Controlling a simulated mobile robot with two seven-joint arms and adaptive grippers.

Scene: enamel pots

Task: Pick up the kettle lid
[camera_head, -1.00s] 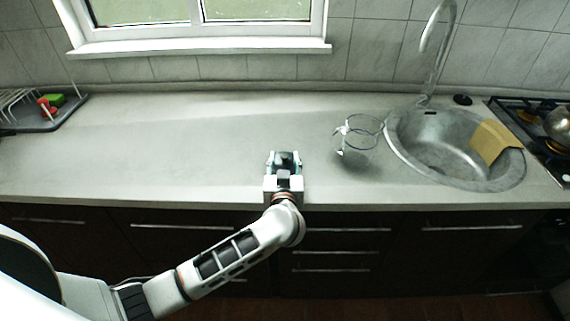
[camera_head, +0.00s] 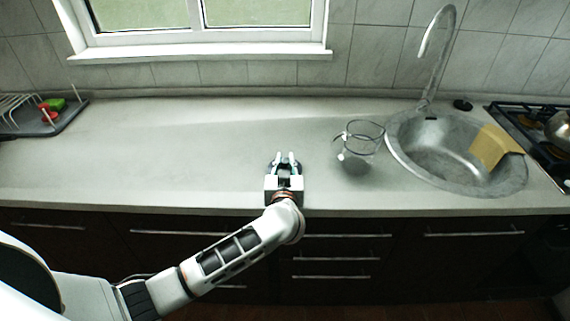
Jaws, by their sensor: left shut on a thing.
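My left gripper (camera_head: 284,158) is over the counter near its front edge, left of the glass vessel. It is shut on a small dark thing, which I take to be the kettle lid (camera_head: 284,171); the fingers hide much of it. Whether the lid touches the counter I cannot tell. A clear glass kettle (camera_head: 361,141) stands open on the counter to the right of the gripper, apart from it. My right gripper is not in view.
A round metal sink (camera_head: 440,160) with a tan cloth or board (camera_head: 492,147) on its rim is at right. A stove with a shiny metal pot (camera_head: 561,128) is at the far right. A dish rack (camera_head: 40,112) stands far left. The middle-left counter (camera_head: 170,150) is clear.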

